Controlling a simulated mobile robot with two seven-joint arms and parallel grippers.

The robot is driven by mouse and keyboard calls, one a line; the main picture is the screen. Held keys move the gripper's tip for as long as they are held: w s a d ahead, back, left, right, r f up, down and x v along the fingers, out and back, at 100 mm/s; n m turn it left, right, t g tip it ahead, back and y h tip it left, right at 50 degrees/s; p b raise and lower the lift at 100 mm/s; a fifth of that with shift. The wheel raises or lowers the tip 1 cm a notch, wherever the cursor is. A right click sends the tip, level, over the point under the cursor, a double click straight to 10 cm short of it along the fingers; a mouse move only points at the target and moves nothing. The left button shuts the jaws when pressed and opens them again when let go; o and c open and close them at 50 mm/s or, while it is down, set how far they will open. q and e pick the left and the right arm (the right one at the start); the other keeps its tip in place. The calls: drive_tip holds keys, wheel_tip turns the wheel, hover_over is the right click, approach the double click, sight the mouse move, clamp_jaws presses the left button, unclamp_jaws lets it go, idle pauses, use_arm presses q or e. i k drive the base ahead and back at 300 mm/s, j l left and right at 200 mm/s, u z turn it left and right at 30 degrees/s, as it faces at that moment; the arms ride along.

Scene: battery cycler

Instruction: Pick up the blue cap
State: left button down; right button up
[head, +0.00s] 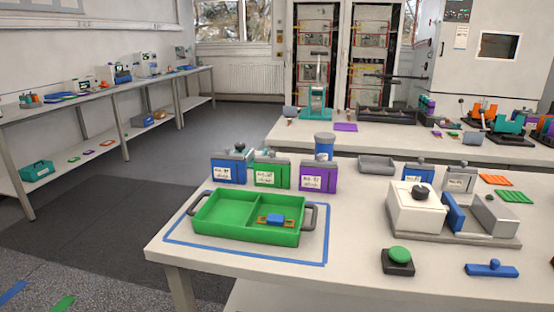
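Several blue things are in view, and I cannot tell for certain which is the blue cap. A flat blue piece with a small round knob (491,270) lies at the front right of the near table. A small blue block (275,218) sits on a brown and dark holder in the right compartment of the green tray (221,231). Neither of my grippers is in view, and nothing is seen touching these pieces.
The near table (345,270) has clear room at its front middle. A black base with a green button (398,260) stands left of the knobbed piece. A white device (416,215) stands behind. Blue, green and purple boxes (271,171) line up behind the tray.

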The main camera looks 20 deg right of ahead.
sight(494, 269)
drive_tip(key=z, duration=2)
